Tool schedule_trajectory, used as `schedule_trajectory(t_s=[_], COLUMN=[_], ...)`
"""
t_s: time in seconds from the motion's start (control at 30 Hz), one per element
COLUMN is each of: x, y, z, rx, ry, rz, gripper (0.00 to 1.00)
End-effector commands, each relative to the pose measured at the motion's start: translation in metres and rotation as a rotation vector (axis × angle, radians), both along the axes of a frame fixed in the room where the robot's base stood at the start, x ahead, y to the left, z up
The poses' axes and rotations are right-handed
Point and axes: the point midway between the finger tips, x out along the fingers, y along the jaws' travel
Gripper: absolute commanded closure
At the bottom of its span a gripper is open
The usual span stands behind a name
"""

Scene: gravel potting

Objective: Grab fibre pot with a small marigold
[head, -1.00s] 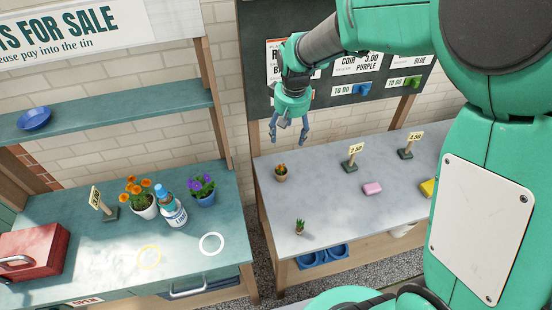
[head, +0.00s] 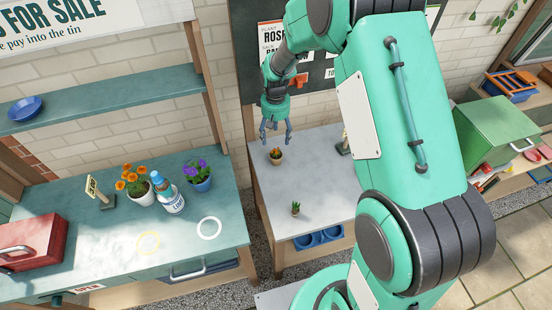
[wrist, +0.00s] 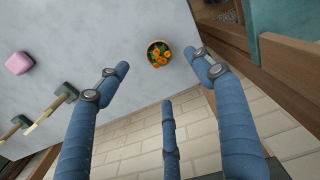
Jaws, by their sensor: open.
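The fibre pot with a small marigold (head: 276,156) stands upright on the grey-topped table at its back left. In the wrist view the pot (wrist: 158,53) shows from above, its orange flowers and green leaves filling the brown rim. My gripper (head: 275,131) is open and empty, pointing down just above and behind the pot in the head view. In the wrist view my blue fingers (wrist: 163,80) are spread wide, with the pot between and beyond the two upper fingertips, apart from them.
A small succulent pot (head: 295,208) stands near the table's front. The teal bench (head: 110,250) at left holds an orange flower pot, a bottle (head: 168,195) and a purple flower pot.

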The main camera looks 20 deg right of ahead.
Motion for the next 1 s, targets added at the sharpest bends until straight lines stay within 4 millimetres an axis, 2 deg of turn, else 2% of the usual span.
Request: schedule_trajectory(t_s=[0.27,0.73,1.0], x=[-0.001,-0.001,0.000], y=[0.000,0.000,0.000], z=[-0.008,-0.072,-0.086], rx=[0.000,0.000,0.000], ry=[0.001,0.002,-0.001], rz=[0.000,0.000,0.000], gripper=[0.33,0.33,0.33])
